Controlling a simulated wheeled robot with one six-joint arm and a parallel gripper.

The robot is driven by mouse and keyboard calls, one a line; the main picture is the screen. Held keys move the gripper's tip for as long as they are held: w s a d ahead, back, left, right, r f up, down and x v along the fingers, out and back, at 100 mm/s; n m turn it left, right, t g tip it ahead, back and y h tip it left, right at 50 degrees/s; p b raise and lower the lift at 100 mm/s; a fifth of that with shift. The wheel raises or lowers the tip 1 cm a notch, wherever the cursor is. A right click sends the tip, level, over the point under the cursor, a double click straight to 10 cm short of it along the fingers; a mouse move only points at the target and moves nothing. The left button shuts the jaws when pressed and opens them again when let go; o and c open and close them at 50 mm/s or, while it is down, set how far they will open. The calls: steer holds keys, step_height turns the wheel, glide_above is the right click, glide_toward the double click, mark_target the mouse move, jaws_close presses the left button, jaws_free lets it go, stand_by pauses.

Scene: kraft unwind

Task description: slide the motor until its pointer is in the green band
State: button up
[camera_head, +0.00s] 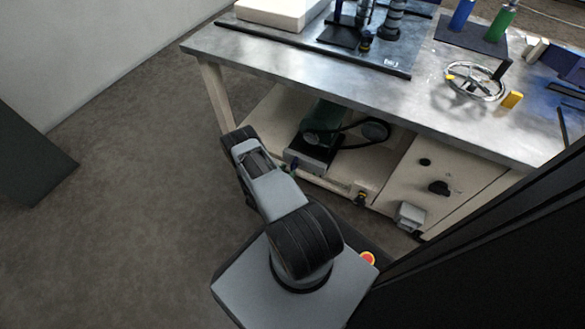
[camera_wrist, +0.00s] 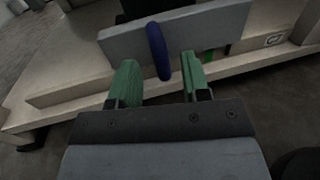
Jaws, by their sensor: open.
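The motor (camera_head: 323,115) is a dark green body on the lower shelf under the bench, with a grey plate (camera_head: 306,163) at its front. A blue upright handle (camera_wrist: 158,50) stands in front of the grey plate (camera_wrist: 205,30) in the wrist view. My gripper (camera_wrist: 158,62) is open, its green fingers on either side of the handle, with a visible gap on both sides. A small bit of green (camera_wrist: 208,56) shows just behind the right finger. I cannot make out the pointer.
A black belt runs from the motor to a round pulley (camera_head: 374,130). The bench (camera_head: 300,62) overhangs the shelf. A yellow-and-black fitting (camera_head: 361,196) and a grey box (camera_head: 409,215) sit right of the shelf's front edge.

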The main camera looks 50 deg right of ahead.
mark_target(293, 165)
steer(key=shift+d+b, duration=0.4)
steer(key=shift+d, duration=1.45)
steer(key=shift+c, duration=0.3)
